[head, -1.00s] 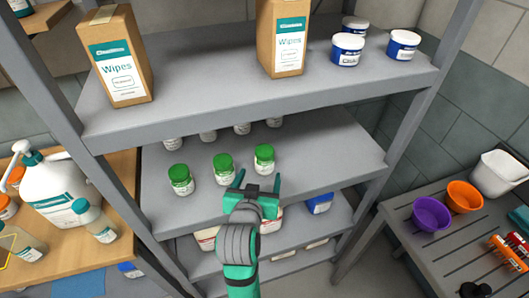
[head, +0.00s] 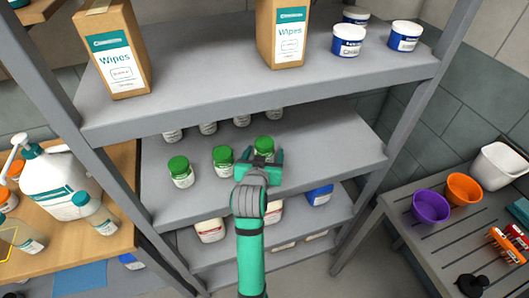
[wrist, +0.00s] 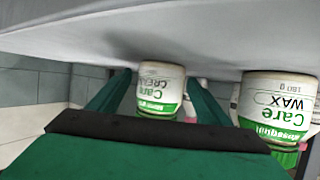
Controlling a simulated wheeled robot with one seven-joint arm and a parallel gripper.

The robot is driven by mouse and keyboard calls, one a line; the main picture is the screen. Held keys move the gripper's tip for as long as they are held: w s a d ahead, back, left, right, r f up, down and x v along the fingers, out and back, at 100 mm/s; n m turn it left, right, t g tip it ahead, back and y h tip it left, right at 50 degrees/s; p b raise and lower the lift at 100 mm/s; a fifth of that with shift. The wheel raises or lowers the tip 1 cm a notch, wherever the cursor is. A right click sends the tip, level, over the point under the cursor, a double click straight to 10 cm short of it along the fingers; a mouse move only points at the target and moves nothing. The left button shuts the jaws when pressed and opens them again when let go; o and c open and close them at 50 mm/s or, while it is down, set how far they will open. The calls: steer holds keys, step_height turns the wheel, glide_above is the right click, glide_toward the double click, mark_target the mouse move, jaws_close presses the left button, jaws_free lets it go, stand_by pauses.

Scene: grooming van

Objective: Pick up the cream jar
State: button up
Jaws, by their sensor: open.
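The cream jar is the white jar with a green lid (head: 264,144) at the right end of the front row on the middle shelf. In the wrist view the picture is upside down, and the cream jar (wrist: 160,90) shows its "Care CREAM" label between my fingers. My gripper (head: 260,162) is open in front of this jar, with its fingers reaching along both sides. I cannot tell whether they touch it. The head view hides the jar's lower part behind my gripper.
A similar wax jar (head: 223,162) stands close to the left; its label reads "WAX" in the wrist view (wrist: 278,105). Another green-lidded jar (head: 181,172) stands farther left. More jars stand behind. The upper shelf (head: 200,95) overhangs. The shelf's right part is clear.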

steer(key=shift+w, duration=0.1)
steer(key=c, duration=1.3)
steer(key=shift+o, duration=0.2)
steer(key=shift+a, duration=0.1)
steer(key=shift+r, duration=0.15)
